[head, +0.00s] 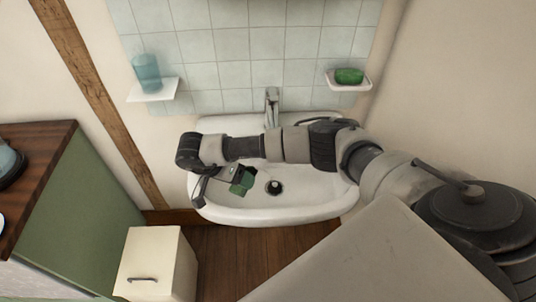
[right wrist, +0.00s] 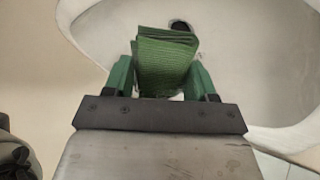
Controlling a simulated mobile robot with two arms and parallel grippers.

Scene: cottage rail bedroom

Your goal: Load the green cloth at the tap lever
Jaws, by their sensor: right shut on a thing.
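The green cloth (right wrist: 165,62) is a folded, ribbed piece between the green-sided fingers of my right gripper (right wrist: 163,84), which is shut on it. In the head view my right gripper (head: 238,177) is over the left part of the white basin, with the cloth (head: 245,182) at its tip. The chrome tap (head: 272,108) stands at the back of the basin, beyond my right arm. Its lever is too small to make out clearly. My left gripper is not in view.
The white basin (head: 300,207) has a dark drain (head: 274,187). A small left shelf (head: 152,92) holds a teal bottle (head: 147,72). A dish (head: 350,87) at right holds a green bar (head: 348,76). A cream cabinet (head: 150,255) stands at lower left.

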